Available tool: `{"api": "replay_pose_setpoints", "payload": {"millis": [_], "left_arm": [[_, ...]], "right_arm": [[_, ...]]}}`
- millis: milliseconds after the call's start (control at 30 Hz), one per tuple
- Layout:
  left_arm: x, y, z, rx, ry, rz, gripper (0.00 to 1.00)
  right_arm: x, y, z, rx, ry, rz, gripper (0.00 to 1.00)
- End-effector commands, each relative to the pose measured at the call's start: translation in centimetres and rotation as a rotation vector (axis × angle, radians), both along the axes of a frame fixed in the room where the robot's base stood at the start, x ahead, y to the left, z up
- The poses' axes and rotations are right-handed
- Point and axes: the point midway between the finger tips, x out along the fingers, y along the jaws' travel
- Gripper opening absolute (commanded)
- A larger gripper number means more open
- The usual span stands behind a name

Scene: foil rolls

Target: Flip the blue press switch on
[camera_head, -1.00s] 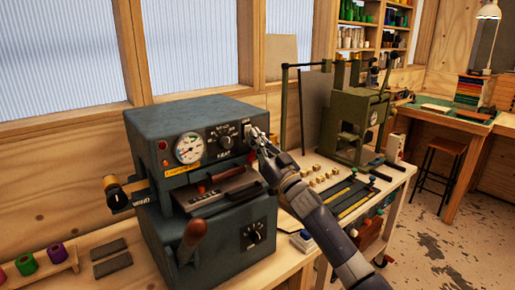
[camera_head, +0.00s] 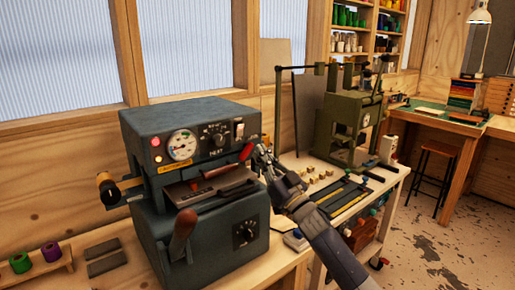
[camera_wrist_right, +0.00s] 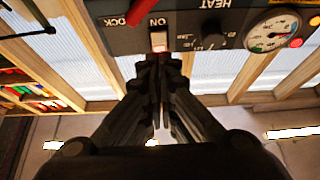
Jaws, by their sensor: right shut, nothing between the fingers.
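The blue press (camera_head: 195,120) is a dark blue-grey machine on the bench. Its pale rocker switch (camera_head: 239,130) is at the right end of the front panel, beside the HEAT knob. In the right wrist view, the switch (camera_wrist_right: 158,40) is by the word ON, just beyond the closed fingertips. My right gripper (camera_head: 262,150) is shut and empty, right of and below the switch in the head view. In the wrist view its fingertips (camera_wrist_right: 157,60) look close to the switch; contact cannot be told. My left gripper is out of view.
A red lever (camera_head: 247,149) sits just below the switch, near my right gripper. A green press (camera_head: 350,125) and small blocks (camera_head: 318,175) stand to the right.

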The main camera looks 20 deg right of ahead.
Motion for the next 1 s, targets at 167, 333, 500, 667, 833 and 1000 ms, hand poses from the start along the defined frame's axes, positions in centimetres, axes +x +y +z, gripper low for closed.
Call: {"api": "replay_pose_setpoints", "payload": {"millis": [167,333,500,667,833,1000], "left_arm": [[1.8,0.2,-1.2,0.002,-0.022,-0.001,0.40],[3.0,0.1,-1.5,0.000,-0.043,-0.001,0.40],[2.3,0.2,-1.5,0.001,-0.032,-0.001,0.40],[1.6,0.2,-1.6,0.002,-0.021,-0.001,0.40],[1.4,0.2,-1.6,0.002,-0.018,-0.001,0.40],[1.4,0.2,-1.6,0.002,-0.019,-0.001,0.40]], "right_arm": [[-2.2,-0.8,-2.5,-0.002,-0.001,0.000,0.00],[-3.4,-1.3,-3.6,0.000,-0.001,0.000,0.00],[-3.7,-1.4,-3.8,0.001,-0.002,0.000,0.00],[-3.7,-1.4,-3.8,0.000,-0.002,0.000,0.00],[-3.7,-1.4,-3.8,0.000,-0.002,0.000,0.00],[-3.4,-1.6,-5.2,-0.001,0.023,-0.011,0.00]]}}
